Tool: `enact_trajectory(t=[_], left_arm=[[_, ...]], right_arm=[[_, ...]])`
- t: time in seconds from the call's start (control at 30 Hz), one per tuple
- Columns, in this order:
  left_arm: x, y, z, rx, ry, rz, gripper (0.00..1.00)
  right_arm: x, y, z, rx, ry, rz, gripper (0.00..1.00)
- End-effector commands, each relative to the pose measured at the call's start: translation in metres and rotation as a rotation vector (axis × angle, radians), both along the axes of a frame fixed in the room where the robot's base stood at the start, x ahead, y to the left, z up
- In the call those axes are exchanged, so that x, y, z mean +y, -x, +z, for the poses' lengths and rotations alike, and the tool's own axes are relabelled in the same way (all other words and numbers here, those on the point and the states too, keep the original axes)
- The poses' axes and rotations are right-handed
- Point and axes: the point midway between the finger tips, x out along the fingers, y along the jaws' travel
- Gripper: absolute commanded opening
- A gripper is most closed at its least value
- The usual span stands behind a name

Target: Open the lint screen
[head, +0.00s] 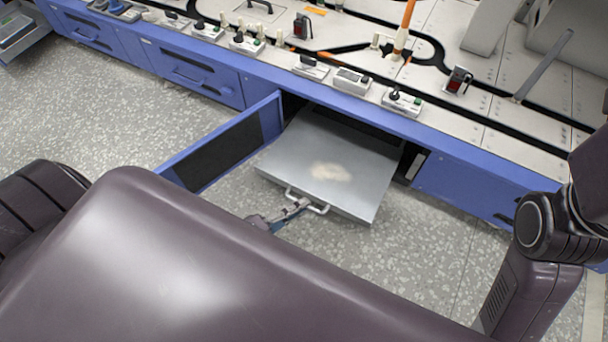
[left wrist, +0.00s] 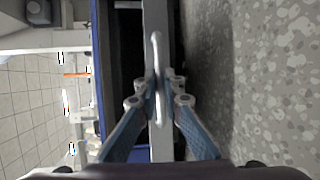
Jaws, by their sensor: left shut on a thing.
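The lint screen (head: 355,195) is a flat grey metal tray that sticks out of an opening in the blue machine front. A pale patch of lint (head: 331,172) lies on it. Its bar handle (head: 324,209) is on the front edge. My left gripper (head: 302,205) is shut on this handle. In the left wrist view, the two fingers (left wrist: 158,97) close on either side of the handle (left wrist: 156,50). The screen's front edge (left wrist: 160,145) also shows there. My right gripper is out of view.
A blue door (head: 225,148) stands swung open to the left of the screen. The blue machine front (head: 460,187) continues to the right. Spinning units (head: 350,80) line the machine top. The speckled floor (head: 110,105) is clear at left.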

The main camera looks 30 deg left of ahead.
Motion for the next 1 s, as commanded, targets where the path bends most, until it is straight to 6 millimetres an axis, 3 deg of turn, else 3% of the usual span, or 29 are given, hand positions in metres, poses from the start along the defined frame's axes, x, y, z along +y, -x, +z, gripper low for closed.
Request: enact_trajectory(t=[0.3, 0.33, 0.5, 0.83, 1.0], left_arm=[[0.000, 0.001, -0.001, 0.001, 0.000, 0.000, 0.00], [0.000, 0.001, -0.001, 0.001, 0.000, 0.000, 0.10], [0.000, 0.001, 0.000, 0.000, 0.000, 0.000, 0.26], [0.000, 0.001, 0.003, -0.001, 0.000, 0.000, 0.26], [0.000, 0.001, 0.019, -0.001, 0.002, 0.001, 0.26]], right_arm=[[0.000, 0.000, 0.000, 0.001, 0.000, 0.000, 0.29], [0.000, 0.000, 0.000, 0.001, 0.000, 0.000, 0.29], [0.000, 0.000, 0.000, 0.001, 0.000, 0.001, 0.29], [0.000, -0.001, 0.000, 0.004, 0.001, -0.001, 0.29], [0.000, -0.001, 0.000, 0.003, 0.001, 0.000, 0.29]])
